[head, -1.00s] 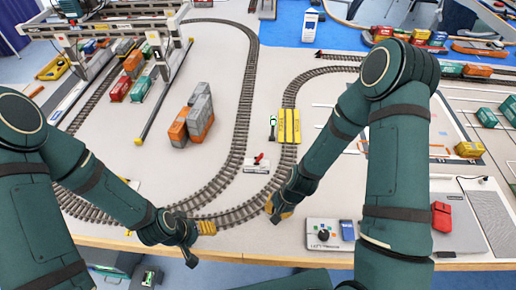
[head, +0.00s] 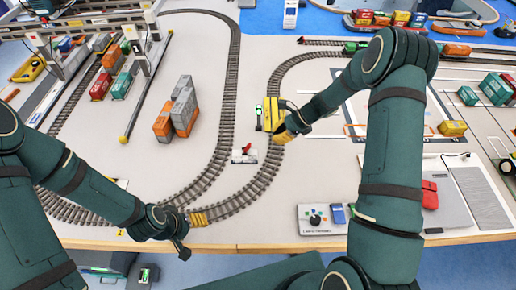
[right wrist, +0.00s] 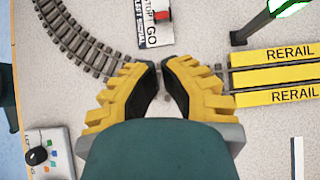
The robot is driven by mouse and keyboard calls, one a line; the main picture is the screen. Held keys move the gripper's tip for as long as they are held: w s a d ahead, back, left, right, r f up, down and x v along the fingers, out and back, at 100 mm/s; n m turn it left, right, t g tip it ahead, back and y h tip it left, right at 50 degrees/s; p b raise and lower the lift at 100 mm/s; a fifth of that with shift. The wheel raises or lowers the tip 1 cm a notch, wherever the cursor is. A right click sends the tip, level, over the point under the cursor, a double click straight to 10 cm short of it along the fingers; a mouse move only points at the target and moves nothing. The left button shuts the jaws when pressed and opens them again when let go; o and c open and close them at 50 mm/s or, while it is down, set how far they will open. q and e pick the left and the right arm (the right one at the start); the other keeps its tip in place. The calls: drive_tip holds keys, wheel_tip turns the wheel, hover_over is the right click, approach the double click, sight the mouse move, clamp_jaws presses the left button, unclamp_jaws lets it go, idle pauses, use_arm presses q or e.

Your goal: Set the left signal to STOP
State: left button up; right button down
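The left signal's lever plate (head: 243,157), white with a red handle (head: 246,147), lies between the two curved tracks in the head view. In the right wrist view the plate (right wrist: 153,40) is at the top, with GO and LEFT SIGNAL readable and the red handle (right wrist: 162,15) partly shown. A small signal post (head: 259,117) stands beside the yellow rerail piece. My right gripper (head: 279,138) is over the inner track, right of the lever and apart from it. Its yellow fingertips (right wrist: 160,64) nearly meet, with nothing between them. My left gripper (head: 199,219) is low over the front track; its opening is unclear.
The yellow rerail piece (head: 268,114) lies on the inner track next to my right gripper. Stacked orange and grey containers (head: 178,110) stand to the left. A control box (head: 321,219) sits at the front edge.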

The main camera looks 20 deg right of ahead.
sight(247, 148)
drive_tip(key=shift+a, duration=0.1)
use_arm(q)
drive_tip(key=shift+s+f+b, duration=0.2)
drive_tip(key=shift+f+b, duration=0.3)
use_arm(e)
drive_tip(key=x, duration=1)
use_arm(q)
drive_tip(key=shift+w+r+p, duration=0.2)
drive_tip(key=shift+r+p, duration=0.4)
use_arm(e)
drive_tip(key=shift+a+r+h, duration=0.1)
drive_tip(key=shift+r+h, duration=0.15)
drive_tip(key=shift+h, duration=0.05)
use_arm(q)
drive_tip(key=shift+w+r, duration=0.1)
drive_tip(key=shift+r, duration=0.1)
